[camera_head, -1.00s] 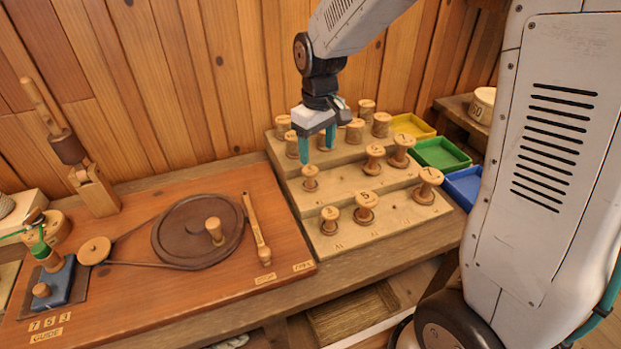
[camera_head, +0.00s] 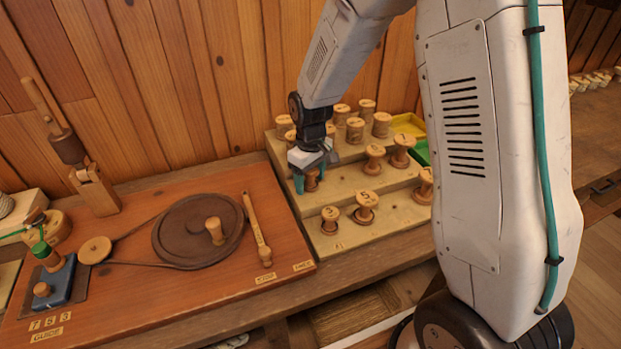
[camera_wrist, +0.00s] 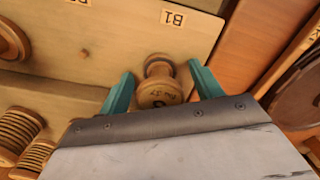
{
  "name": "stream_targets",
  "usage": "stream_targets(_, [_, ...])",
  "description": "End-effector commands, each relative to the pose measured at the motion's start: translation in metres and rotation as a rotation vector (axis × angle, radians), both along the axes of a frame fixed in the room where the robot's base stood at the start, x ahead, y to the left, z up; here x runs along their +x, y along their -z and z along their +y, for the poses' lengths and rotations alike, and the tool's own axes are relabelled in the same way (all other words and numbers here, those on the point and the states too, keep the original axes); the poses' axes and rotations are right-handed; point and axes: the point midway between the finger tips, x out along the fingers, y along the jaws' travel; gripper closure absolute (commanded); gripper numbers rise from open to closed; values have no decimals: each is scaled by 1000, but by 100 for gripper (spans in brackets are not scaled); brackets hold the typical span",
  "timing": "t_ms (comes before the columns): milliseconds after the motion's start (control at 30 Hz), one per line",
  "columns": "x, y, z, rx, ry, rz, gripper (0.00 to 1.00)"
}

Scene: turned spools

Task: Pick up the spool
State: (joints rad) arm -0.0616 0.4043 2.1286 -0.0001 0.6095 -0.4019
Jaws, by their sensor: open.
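A wooden spool (camera_wrist: 159,88) stands on the middle step of the stepped rack, near its left end, above a label reading B1. It also shows in the head view (camera_head: 311,181), partly hidden by the fingers. My gripper (camera_head: 309,186) is open, with its two teal fingers on either side of this spool. In the wrist view my gripper (camera_wrist: 164,90) has one finger left and one right of the spool, with visible gaps.
The stepped wooden rack (camera_head: 345,238) holds several other spools on its steps. A winding board (camera_head: 130,305) with a dark wheel (camera_head: 185,240) lies to the left.

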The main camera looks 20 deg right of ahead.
Motion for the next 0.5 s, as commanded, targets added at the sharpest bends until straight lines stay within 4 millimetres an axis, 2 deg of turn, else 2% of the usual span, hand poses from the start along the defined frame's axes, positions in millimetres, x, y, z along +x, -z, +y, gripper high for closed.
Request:
stream_targets(133, [0, 0, 0, 0, 0, -1, 35])
stream_targets(167, [0, 0, 0, 0, 0, -1, 38])
stream_targets(300, [0, 0, 0, 0, 0, -1, 77])
stream_targets(333, [0, 0, 0, 0, 0, -1, 83])
stream_targets(500, [0, -1, 0, 0, 0, -1, 83])
